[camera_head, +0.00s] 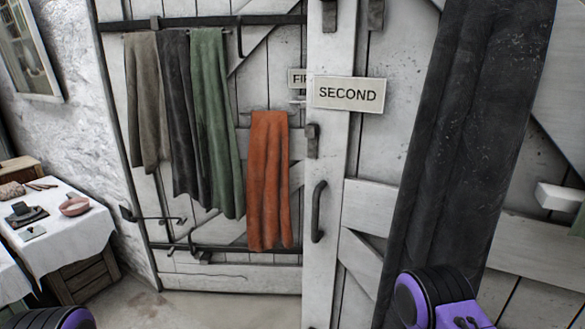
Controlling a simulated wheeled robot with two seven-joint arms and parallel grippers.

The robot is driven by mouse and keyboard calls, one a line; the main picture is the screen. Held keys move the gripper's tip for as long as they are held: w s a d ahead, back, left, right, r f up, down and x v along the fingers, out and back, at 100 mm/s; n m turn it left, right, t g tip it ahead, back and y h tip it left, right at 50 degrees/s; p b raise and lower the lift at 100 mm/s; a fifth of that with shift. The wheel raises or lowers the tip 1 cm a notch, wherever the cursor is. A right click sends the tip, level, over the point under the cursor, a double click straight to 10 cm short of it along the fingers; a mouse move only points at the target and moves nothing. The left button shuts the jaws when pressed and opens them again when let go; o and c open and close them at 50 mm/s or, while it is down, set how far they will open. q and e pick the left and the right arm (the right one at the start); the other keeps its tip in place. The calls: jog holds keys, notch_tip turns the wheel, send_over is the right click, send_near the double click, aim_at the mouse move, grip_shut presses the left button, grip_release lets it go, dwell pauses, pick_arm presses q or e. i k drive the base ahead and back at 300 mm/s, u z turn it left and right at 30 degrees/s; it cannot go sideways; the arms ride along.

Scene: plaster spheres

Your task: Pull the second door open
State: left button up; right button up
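The second door (378,190) is white, planked and braced, and fills the right half of the view. It carries a sign reading SECOND (347,93). A dark vertical pull handle (318,212) sits on a white upright board below the sign, with a dark metal fitting (312,141) above it. The upright's edge overlaps the first door (215,272), whose sign (297,79) is partly hidden. Purple and black parts of my arms show at the bottom left and bottom right. Neither gripper's fingers can be seen, and nothing of mine touches the handle.
A long dark cloth (470,130) hangs over the second door, right of the handle. A white block (560,196) juts out at far right. Several cloths, including an orange one (268,180), hang on the first door. A cloth-covered table (62,243) stands left. Some floor (150,308) is clear.

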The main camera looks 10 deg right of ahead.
aim_at(452, 133)
jog(key=u, duration=0.3)
jog(key=i, duration=0.65)
jog(key=z, duration=2)
